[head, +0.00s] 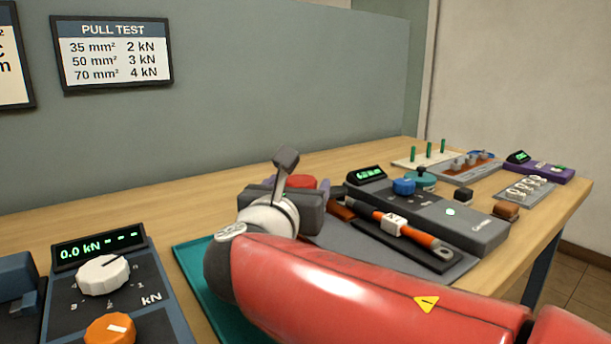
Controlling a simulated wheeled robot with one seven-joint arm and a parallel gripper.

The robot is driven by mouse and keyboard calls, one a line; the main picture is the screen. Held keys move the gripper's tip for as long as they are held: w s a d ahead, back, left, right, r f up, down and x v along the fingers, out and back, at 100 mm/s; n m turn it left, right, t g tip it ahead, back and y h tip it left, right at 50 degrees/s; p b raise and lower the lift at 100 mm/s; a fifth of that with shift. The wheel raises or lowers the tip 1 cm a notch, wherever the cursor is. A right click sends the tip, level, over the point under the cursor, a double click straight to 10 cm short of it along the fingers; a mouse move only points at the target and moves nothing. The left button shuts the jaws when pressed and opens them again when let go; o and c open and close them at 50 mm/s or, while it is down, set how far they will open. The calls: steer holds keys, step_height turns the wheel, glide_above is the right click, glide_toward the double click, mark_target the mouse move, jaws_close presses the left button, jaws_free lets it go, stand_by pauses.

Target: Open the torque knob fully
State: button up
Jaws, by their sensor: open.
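The likely torque knob is a blue knob (403,187) on a grey bench device (470,232) right of centre. The device has a green-lit display (367,175) whose reading is too small to read surely. The knob's top shows, but its pointer mark is not clear. My gripper (303,207) is at mid picture, left of the device, at the end of my red arm. It is open, seen from behind, with its fingertips largely hidden. It appears apart from the blue knob.
A kN unit with a white knob (103,275) and an orange knob (110,329) stands at left. A torque tool with an orange handle (425,238) lies before the grey device. A purple meter (540,170) and terminal boards sit farther right. A grey wall backs the bench (130,202).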

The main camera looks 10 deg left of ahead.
mark_target(303, 175)
steer(key=shift+w, duration=2.1)
steer(key=c, duration=1.4)
